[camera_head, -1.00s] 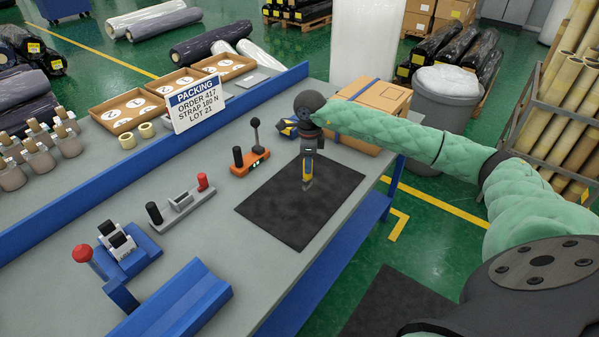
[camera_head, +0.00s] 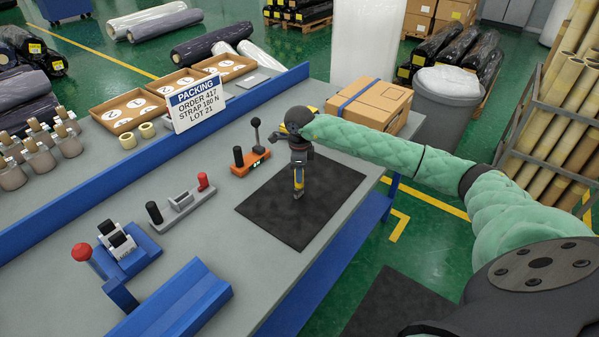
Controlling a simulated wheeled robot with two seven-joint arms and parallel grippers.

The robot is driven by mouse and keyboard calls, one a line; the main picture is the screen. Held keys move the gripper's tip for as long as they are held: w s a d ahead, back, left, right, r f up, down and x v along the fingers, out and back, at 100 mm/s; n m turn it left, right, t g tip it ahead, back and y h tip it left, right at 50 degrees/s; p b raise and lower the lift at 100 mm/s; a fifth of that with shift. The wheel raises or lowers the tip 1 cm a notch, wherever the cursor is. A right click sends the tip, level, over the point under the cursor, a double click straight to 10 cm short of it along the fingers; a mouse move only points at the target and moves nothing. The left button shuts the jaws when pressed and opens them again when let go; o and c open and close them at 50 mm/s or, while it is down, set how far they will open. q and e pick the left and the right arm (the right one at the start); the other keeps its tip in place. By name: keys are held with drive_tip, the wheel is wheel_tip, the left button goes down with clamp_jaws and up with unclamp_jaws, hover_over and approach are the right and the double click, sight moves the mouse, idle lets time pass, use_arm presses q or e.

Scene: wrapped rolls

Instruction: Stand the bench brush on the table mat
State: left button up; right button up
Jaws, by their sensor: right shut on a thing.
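The dark table mat (camera_head: 290,222) lies flat on the grey table near its right edge. My left gripper is not in view.
An orange-based holder with black knobs (camera_head: 251,162) stands just left of the mat. A cardboard box (camera_head: 378,105) stands behind my right forearm. A grey holder with black and red handles (camera_head: 181,203) is farther left. The near part of the mat is clear.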

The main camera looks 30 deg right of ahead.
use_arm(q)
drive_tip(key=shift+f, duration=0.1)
use_arm(e)
drive_tip(key=shift+f, duration=0.1)
drive_tip(key=o, duration=1)
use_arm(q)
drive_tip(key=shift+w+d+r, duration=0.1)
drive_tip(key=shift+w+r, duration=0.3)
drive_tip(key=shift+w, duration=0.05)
